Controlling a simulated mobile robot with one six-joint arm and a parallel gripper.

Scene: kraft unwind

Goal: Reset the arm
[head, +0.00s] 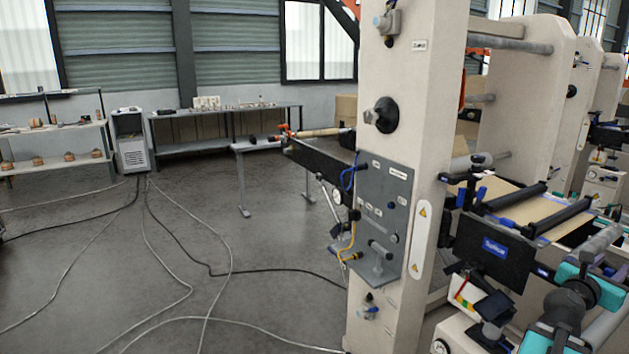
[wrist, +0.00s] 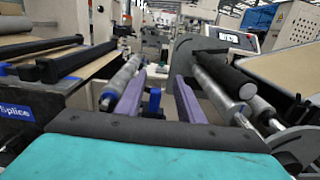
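My arm, with teal covers and dark joints, shows at the lower right of the head view, in front of the machine's roller section. I cannot make out my gripper's fingers there. In the wrist view my gripper (wrist: 159,78) shows two purple fingers standing apart, with a clear gap between them. Nothing is held between them; a blue part (wrist: 155,100) shows in the gap, and its distance is hard to tell. A metal roller (wrist: 122,80) lies left of the fingers and a dark roller (wrist: 222,76) lies right of them.
A black panel with a blue splice label (head: 495,247) and a brown web (head: 522,207) are close beside my arm. The tall cream machine column (head: 400,120) stands left of them. Cables (head: 185,275) cross the open floor at left. A workbench (head: 225,112) stands at the back.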

